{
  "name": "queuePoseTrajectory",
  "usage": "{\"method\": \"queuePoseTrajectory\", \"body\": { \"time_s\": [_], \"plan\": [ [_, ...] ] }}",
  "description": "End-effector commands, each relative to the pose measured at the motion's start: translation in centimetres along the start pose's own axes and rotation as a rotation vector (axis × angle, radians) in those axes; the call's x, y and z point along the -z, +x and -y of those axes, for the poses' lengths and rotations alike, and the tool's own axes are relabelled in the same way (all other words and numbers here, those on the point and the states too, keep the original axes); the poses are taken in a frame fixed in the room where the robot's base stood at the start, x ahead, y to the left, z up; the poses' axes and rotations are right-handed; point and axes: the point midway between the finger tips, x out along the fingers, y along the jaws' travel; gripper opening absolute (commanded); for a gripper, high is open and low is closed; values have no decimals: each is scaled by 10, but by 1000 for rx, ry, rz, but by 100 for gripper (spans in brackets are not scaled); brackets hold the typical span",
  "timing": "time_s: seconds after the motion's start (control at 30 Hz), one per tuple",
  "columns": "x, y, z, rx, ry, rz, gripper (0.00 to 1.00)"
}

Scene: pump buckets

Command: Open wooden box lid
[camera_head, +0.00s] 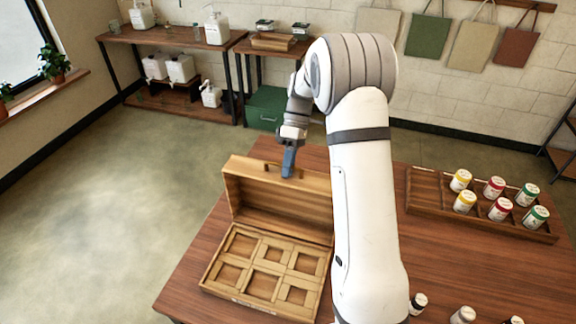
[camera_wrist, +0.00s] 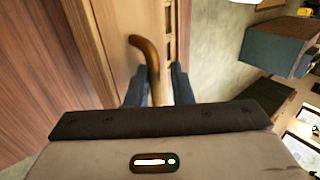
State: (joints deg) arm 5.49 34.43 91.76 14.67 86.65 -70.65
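The wooden box (camera_head: 262,304) stands on the table with its lid (camera_head: 280,212) raised, standing roughly upright at the back edge. The open box shows a tray of several square compartments, all looking empty. My gripper (camera_head: 289,163) is at the top edge of the lid, by its curved handle (camera_head: 298,172). In the wrist view the brown handle (camera_wrist: 147,52) passes between my two dark fingers (camera_wrist: 160,88). It lies close to the left finger, with a narrow gap seeming to show on the right. Whether the fingers press on it I cannot tell.
A wooden rack (camera_head: 424,206) with several colour-labelled jars stands at the right of the table (camera_head: 477,270). More small jars (camera_head: 463,315) are at the front edge. A green box (camera_head: 266,106) and shelves stand behind. The floor at left is clear.

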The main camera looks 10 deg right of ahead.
Motion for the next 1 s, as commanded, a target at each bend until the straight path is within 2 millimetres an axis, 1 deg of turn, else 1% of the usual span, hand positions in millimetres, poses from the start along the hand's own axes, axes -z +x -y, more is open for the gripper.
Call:
{"method": "queuePoseTrajectory", "body": {
  "time_s": [0.03, 0.17, 0.27, 0.5, 0.6, 0.73, 1.0],
  "plan": [
    [-1, 8, -3, 8, 3, 6, 32],
    [-1, 4, -4, 7, 3, 5, 32],
    [-1, -10, -5, 2, 2, 4, 32],
    [-1, -55, -2, -3, 0, -1, 32],
    [-1, -68, -1, -4, -1, -2, 32],
    [-2, -77, 0, -3, 0, -2, 32],
    [-2, -79, 1, -2, 0, -2, 32]
  ]
}}
